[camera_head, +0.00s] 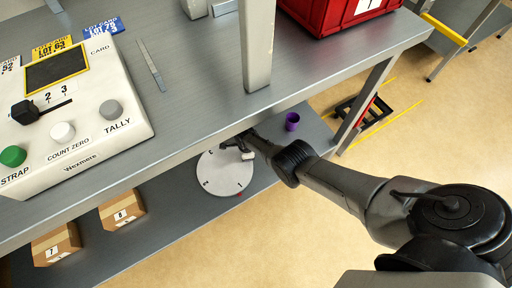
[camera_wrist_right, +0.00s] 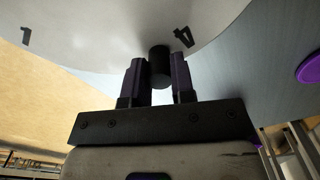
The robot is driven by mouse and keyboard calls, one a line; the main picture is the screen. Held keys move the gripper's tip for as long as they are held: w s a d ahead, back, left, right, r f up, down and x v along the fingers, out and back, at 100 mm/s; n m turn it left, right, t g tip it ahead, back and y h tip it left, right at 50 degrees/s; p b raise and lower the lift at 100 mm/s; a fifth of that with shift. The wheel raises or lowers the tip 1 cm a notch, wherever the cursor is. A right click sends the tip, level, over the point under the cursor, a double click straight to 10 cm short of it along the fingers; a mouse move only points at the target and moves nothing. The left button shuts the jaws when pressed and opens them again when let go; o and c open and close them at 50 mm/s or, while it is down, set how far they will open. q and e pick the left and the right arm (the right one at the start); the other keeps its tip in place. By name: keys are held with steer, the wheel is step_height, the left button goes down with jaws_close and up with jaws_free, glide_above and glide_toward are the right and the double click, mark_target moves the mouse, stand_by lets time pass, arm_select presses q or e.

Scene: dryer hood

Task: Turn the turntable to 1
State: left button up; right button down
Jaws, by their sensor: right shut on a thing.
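The turntable (camera_head: 222,178) is a round white disc on the lower shelf, partly under the upper counter's edge. Small dark numbers are marked around its face; a small red mark (camera_head: 239,194) shows at its near right edge. My right gripper (camera_head: 243,148) reaches in from the right at the disc's far edge. In the right wrist view the disc (camera_wrist_right: 110,25) fills the top, with a 1 at left and a 4 near the fingers. There my right gripper (camera_wrist_right: 158,80) is shut on a dark knob (camera_wrist_right: 159,62) at the disc's rim. My left gripper is not in view.
A purple cup (camera_head: 292,121) stands on the lower shelf right of my wrist. Cardboard boxes (camera_head: 123,210) sit on the shelf at left. The counter (camera_head: 190,110) overhangs, holding a control box (camera_head: 85,130), a grey post (camera_head: 258,45) and a red crate (camera_head: 340,12).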

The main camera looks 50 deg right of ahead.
steer(key=shift+s+a+m+p, duration=0.25)
steer(key=shift+s+m+p, duration=0.15)
steer(key=shift+s+m, duration=0.1)
steer(key=shift+s+a+m+p, duration=0.25)
steer(key=shift+s+m+p, duration=0.1)
steer(key=shift+s+m, duration=0.15)
steer(key=shift+s+f, duration=0.1)
steer(key=shift+f, duration=0.05)
steer(key=c, duration=1.4)
jaws_free()
steer(key=o, duration=0.4)
steer(key=shift+a, duration=0.3)
steer(key=shift+o, duration=0.2)
steer(key=shift+d, duration=0.15)
steer(key=shift+d+r, duration=0.1)
steer(key=shift+r, duration=0.1)
